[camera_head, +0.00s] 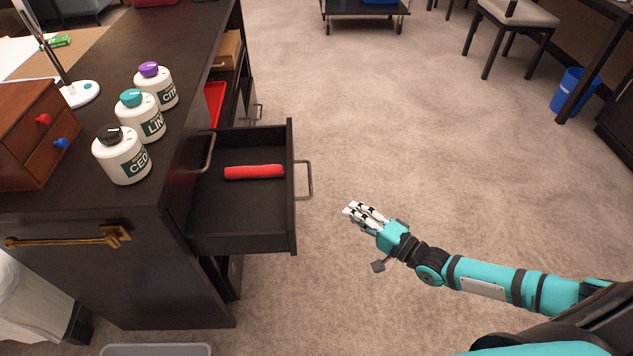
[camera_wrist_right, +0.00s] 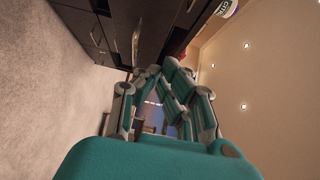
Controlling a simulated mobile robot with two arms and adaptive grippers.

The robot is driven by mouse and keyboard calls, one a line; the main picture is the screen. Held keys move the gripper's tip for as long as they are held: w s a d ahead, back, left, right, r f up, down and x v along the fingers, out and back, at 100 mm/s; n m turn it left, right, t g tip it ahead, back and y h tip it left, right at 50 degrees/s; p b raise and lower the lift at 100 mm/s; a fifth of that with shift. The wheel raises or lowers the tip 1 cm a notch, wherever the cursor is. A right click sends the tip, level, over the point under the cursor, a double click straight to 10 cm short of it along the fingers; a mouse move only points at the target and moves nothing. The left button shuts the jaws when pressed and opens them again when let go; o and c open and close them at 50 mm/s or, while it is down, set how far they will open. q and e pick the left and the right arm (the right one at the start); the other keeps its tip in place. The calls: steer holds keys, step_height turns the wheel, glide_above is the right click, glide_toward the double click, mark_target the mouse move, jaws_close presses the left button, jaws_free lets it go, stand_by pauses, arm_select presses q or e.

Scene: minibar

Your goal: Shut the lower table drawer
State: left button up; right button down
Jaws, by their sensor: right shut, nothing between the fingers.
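The dark table drawer (camera_head: 286,225) stands pulled out from the table's side, with a metal handle (camera_head: 307,180) on its front. A red stick-like object (camera_head: 254,172) lies inside it. Another handle (camera_head: 208,153) sits on the table face just above the open drawer. My right gripper (camera_head: 357,213) is shut and empty, in front of the drawer, a little to the right of its handle and apart from it. In the right wrist view, my gripper fingers (camera_wrist_right: 150,75) point toward dark drawer fronts. My left gripper is not in view.
Three labelled bottles, including a black-capped one (camera_head: 122,157), stand on the dark tabletop (camera_head: 190,50) near a small wooden chest (camera_head: 40,120). A red item (camera_head: 214,103) shows in an opening farther along the table. The carpet (camera_head: 400,110) right of the drawer is clear.

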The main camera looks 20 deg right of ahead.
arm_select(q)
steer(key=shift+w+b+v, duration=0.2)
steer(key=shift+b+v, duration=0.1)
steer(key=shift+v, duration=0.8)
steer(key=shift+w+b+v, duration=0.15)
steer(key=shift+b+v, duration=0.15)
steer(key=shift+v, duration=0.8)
arm_select(e)
steer(key=s+a+x, duration=0.1)
steer(key=a+x, duration=0.1)
steer(key=x, duration=1)
steer(key=shift+a, duration=0.35)
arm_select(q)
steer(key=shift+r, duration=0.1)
arm_select(e)
steer(key=shift+s, duration=0.15)
